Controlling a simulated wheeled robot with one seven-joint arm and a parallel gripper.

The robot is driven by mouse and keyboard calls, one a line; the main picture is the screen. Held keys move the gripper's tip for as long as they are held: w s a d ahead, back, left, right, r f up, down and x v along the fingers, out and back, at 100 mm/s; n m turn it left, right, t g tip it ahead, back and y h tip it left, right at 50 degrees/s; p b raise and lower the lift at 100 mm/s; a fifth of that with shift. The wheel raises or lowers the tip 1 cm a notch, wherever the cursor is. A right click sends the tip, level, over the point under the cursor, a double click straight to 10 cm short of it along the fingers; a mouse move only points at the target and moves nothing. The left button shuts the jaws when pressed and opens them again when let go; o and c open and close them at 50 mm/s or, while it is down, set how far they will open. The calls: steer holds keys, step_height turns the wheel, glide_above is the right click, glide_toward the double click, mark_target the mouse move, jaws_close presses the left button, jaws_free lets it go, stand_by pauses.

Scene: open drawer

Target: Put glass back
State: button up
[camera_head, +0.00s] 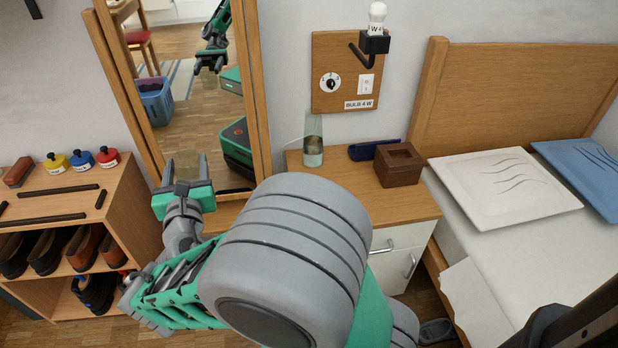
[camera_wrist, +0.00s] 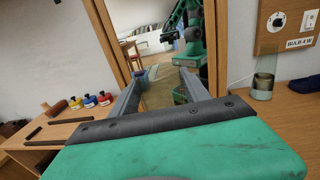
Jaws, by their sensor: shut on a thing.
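My gripper (camera_head: 186,172) is left of the nightstand, in front of the mirror, shut on a small clear glass (camera_head: 187,161) that looks brownish against the mirror. In the wrist view the two fingers of my gripper (camera_wrist: 160,88) stand apart with the faint glass between them; its outline there is hard to make out. A clear glass carafe (camera_head: 313,140) stands upright at the back left of the wooden nightstand (camera_head: 400,207). The carafe also shows at the right in the wrist view (camera_wrist: 263,86). My arm hides the nightstand's front left part.
A brown tissue box (camera_head: 398,165) and a dark blue case (camera_head: 366,150) lie right of the carafe. The tall mirror (camera_head: 205,115) stands behind my gripper and reflects my arm. A shoe shelf (camera_head: 120,190) with polish tins is at left, a bed (camera_head: 520,240) at right.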

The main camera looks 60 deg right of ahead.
steer(key=s+d+f+m+g+h+p, duration=0.1)
steer(key=s+d+m+g+h, duration=0.15)
steer(key=s+d, duration=0.45)
steer(key=s+d+f+m+g+h, duration=0.2)
steer(key=s+d+m+g, duration=0.15)
steer(key=d, duration=0.65)
steer(key=s+d+f+m+g+h+p, duration=0.2)
steer(key=s+d+f+m+g, duration=0.15)
steer(key=s+d+g, duration=0.7)
steer(key=d+f+t+b, duration=0.1)
steer(key=d+f+b, duration=0.2)
steer(key=d+f, duration=0.1)
steer(key=w+d+f+b, duration=0.1)
steer(key=d+f+b, duration=0.1)
steer(key=d+f, duration=0.2)
steer(key=d+f+t+b, duration=0.1)
steer(key=d+f+b, duration=0.2)
steer(key=d+f, duration=0.1)
steer(key=shift+w+d+m+t+b, duration=0.15)
steer(key=shift+d+m+t+b, duration=0.15)
steer(key=shift+d, duration=0.3)
steer(key=shift+f, duration=0.2)
steer(key=shift+r, duration=0.15)
steer(key=o, duration=1.5)
